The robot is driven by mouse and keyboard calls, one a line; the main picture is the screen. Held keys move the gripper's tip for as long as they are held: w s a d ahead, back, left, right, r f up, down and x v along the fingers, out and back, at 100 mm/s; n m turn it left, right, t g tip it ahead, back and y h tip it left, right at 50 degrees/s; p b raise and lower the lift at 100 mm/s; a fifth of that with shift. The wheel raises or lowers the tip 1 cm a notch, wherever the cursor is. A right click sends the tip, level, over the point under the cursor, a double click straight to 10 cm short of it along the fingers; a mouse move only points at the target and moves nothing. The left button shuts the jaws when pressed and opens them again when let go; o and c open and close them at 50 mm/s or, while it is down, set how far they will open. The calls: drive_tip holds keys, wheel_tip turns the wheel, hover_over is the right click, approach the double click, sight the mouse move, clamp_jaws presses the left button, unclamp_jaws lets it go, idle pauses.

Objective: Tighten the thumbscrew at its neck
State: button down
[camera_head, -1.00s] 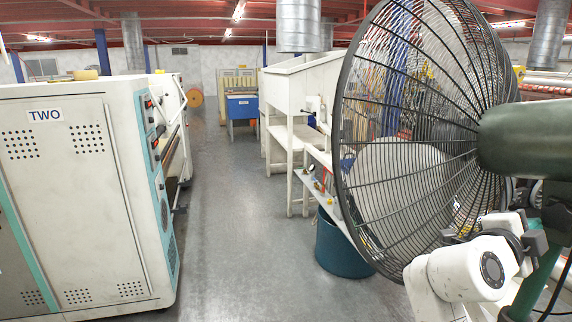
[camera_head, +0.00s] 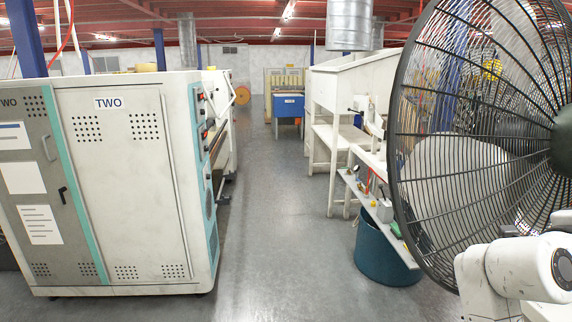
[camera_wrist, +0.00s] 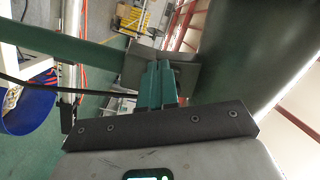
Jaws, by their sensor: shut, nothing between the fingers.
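The large fan shows in the head view as a black wire cage (camera_head: 480,140) at the right, with its dark green motor housing (camera_head: 563,140) cut by the edge. In the wrist view, the dark green housing (camera_wrist: 245,55) fills the upper right. A green pole (camera_wrist: 85,50) runs in from the left to a grey block (camera_wrist: 188,70). My gripper (camera_wrist: 158,68) points at this block with its teal fingers together and nothing seen between them. I cannot tell whether the tips touch it. I cannot make out the thumbscrew; the fingers cover part of the block.
A white cabinet marked TWO (camera_head: 120,180) stands at the left. A blue-green bin (camera_head: 385,255) and a white bench (camera_head: 335,110) stand left of the fan. The grey floor aisle (camera_head: 275,230) between is clear. A black cable (camera_wrist: 28,82) crosses the wrist view's left side.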

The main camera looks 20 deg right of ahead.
drive_tip(key=a+b, duration=0.1)
drive_tip(key=a, duration=0.5)
drive_tip(key=shift+w+f, duration=0.15)
drive_tip(key=shift+w, duration=0.2)
